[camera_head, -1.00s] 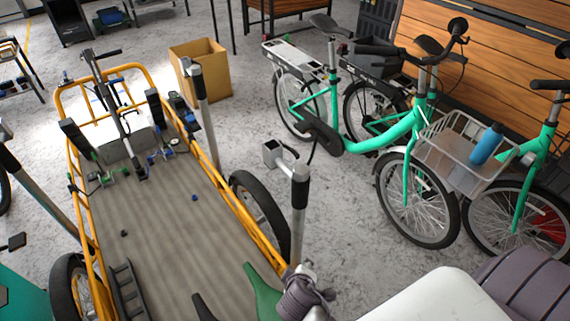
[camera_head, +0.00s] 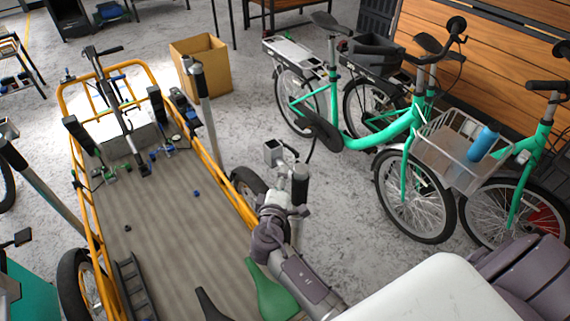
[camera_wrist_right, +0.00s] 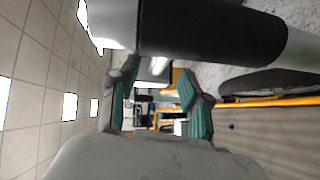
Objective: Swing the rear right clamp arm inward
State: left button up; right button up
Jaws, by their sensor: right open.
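The near right post (camera_head: 300,191), silver with a black sleeve, stands beside the yellow cargo bike. Its short clamp arm ends in a square silver head (camera_head: 273,151) that points away toward the cardboard box. My right gripper (camera_head: 284,176) is at this post, just left of the black sleeve, and partly hides the arm. In the right wrist view, my open gripper (camera_wrist_right: 160,92) shows two teal-padded fingers apart with nothing held between them. The black sleeve (camera_wrist_right: 205,30) lies across the top, close to the fingers. Contact cannot be told. My left gripper is not in view.
Another post (camera_head: 208,115) stands farther back. The cardboard box (camera_head: 201,66) is behind it. Green bikes (camera_head: 385,135) stand right, with clear floor between.

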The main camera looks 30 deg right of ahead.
jog(key=x, duration=0.5)
jog(key=shift+w+d+p, duration=0.2)
jog(key=shift+p, duration=0.1)
grip_shut()
